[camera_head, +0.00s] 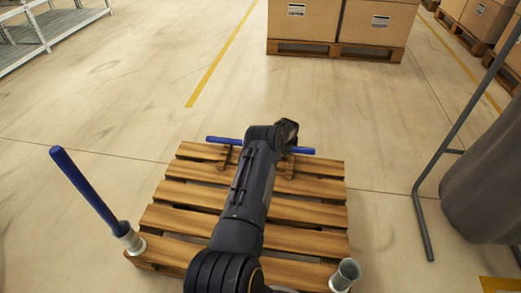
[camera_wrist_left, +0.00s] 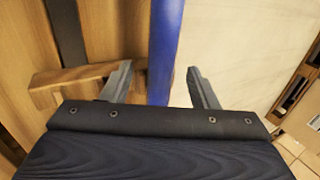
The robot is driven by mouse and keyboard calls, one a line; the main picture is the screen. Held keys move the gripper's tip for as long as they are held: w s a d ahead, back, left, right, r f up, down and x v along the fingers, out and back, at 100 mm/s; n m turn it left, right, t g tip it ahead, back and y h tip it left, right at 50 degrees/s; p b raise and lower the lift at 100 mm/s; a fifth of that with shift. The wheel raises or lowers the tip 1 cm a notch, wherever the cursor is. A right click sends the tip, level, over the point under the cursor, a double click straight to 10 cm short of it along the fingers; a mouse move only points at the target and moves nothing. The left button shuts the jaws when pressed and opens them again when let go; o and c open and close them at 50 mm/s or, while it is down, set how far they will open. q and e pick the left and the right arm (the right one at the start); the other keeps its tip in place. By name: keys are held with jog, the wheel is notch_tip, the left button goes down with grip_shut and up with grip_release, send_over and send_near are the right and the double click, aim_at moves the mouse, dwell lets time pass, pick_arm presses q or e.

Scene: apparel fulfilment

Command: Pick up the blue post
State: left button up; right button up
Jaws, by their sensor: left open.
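A blue post (camera_head: 225,140) lies level across the far edge of the wooden pallet (camera_head: 190,194), on small wooden supports. In the left wrist view the blue post (camera_wrist_left: 166,45) runs between the two fingers of my left gripper (camera_wrist_left: 159,70), with gaps on both sides. My left gripper is open around or just above it; the depth is hard to tell. In the head view my left arm covers the middle of the post and hides the fingers. A second blue post (camera_head: 88,190) stands tilted in a metal socket (camera_head: 131,240) at the pallet's near left corner. My right gripper is out of view.
An empty metal socket (camera_head: 345,273) stands at the pallet's near right corner. A dark metal frame (camera_head: 421,220) with grey cloth (camera_head: 490,180) is at the right. Boxes on a pallet (camera_head: 335,48) stand at the back. Floor left of the pallet is clear.

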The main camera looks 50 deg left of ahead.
pick_arm(q)
jog(key=shift+b+x, duration=0.35)
jog(key=shift+x, duration=0.55)
jog(key=shift+a, duration=0.1)
jog(key=shift+r, duration=0.1)
jog(key=c, duration=1.2)
grip_shut()
jog(key=shift+r, duration=0.1)
